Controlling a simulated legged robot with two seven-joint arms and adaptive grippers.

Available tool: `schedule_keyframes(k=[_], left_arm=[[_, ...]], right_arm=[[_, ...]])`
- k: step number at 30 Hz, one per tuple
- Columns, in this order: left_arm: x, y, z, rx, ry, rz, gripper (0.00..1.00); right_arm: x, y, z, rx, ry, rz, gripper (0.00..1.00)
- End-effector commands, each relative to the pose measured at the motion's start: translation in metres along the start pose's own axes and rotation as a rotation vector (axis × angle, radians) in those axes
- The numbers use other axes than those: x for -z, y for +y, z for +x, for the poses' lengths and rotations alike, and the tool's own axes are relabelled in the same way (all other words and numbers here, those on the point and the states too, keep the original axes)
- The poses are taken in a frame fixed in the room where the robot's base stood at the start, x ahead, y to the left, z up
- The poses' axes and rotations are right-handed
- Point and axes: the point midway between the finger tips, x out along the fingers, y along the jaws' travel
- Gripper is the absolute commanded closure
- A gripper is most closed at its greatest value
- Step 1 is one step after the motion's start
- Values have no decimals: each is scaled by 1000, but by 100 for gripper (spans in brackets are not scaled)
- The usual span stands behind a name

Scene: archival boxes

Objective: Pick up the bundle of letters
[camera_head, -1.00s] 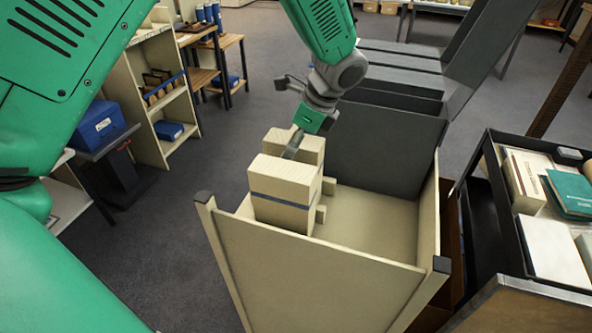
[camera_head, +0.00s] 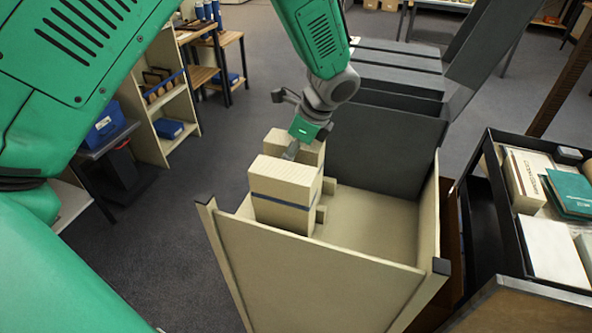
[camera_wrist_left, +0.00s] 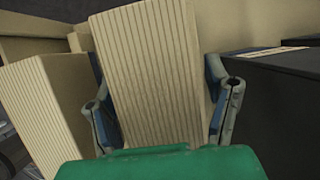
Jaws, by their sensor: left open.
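Two cream bundles of letters stand in the open archival box (camera_head: 300,270). The near bundle (camera_head: 283,190) has a dark band around it. The far bundle (camera_head: 311,150) is partly hidden behind it and behind my gripper. My left gripper (camera_head: 292,150) points down at the far bundle, with one finger showing near the gap between the two. In the left wrist view, my open gripper (camera_wrist_left: 160,105) has its fingers on either side of a ridged cream bundle (camera_wrist_left: 150,65). I cannot tell if they touch it. Another ridged bundle (camera_wrist_left: 45,110) stands to the left. My right gripper is out of view.
The right part of the box floor (camera_head: 375,215) is bare. A dark grey panel (camera_head: 385,155) stands behind it. A black tray (camera_head: 510,245) with books and boxes is on the right. Shelves (camera_head: 165,100) with blue boxes stand at the left.

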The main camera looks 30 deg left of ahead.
Motion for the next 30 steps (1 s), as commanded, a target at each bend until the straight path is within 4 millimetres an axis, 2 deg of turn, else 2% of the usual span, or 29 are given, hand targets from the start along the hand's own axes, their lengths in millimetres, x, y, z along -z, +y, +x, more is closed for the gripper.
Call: schedule_keyframes(k=[8,14,15,22,26,30], left_arm=[[0,0,0,1,0,0,29],[0,0,0,1,0,0,96],[0,0,0,1,0,0,100],[0,-1,0,2,1,0,100],[-1,-1,-4,5,2,-1,100],[-12,-1,-31,7,3,-3,100]], right_arm=[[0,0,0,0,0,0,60],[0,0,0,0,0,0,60],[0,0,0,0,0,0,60],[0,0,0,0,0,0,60],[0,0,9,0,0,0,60],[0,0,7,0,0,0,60]])
